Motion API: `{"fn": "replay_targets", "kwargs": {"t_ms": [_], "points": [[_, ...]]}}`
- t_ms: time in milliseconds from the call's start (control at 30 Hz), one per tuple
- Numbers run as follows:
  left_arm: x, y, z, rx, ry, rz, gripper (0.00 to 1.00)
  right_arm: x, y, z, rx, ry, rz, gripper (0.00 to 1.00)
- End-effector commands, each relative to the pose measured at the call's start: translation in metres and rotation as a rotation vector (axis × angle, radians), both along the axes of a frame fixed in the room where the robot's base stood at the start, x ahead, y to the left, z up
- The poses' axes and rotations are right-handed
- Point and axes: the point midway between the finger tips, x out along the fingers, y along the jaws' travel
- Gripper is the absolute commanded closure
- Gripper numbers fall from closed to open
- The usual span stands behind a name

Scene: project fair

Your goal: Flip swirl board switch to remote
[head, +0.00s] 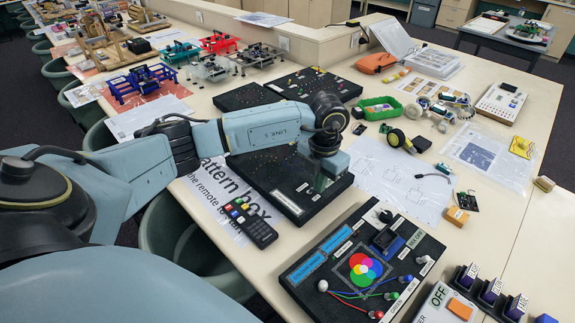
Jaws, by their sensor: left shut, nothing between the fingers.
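My left arm reaches in from the left. Its gripper (322,181) points down over the near black board (278,203); the fingers are small and look closed and empty, and I cannot tell whether they touch it. Small labels and parts lie along this board's right and front edges, but the switch itself is too small or hidden to make out. Which is the swirl board I cannot read. A black remote (252,224) with coloured buttons lies in front. My right gripper is out of view.
A black board with a colour-circle picture (325,262), wires and LEDs lies at the front. A "Pattern Box" sheet (213,190) lies under my arm. A green tray (377,108) and paper drawings (390,180) lie to the right. Green chairs line the left table edge.

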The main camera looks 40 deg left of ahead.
Motion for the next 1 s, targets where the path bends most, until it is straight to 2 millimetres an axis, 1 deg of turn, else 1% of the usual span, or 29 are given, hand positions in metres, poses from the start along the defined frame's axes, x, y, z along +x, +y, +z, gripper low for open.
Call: {"fn": "replay_targets", "kwargs": {"t_ms": [567, 1000], "points": [[0.000, 0.000, -0.001, 0.000, 0.000, 0.000, 1.00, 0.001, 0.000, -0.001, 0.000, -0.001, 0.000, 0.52], [0.000, 0.000, -0.014, 0.000, 0.001, 0.000, 1.00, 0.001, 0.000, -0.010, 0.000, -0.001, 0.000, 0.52]]}}
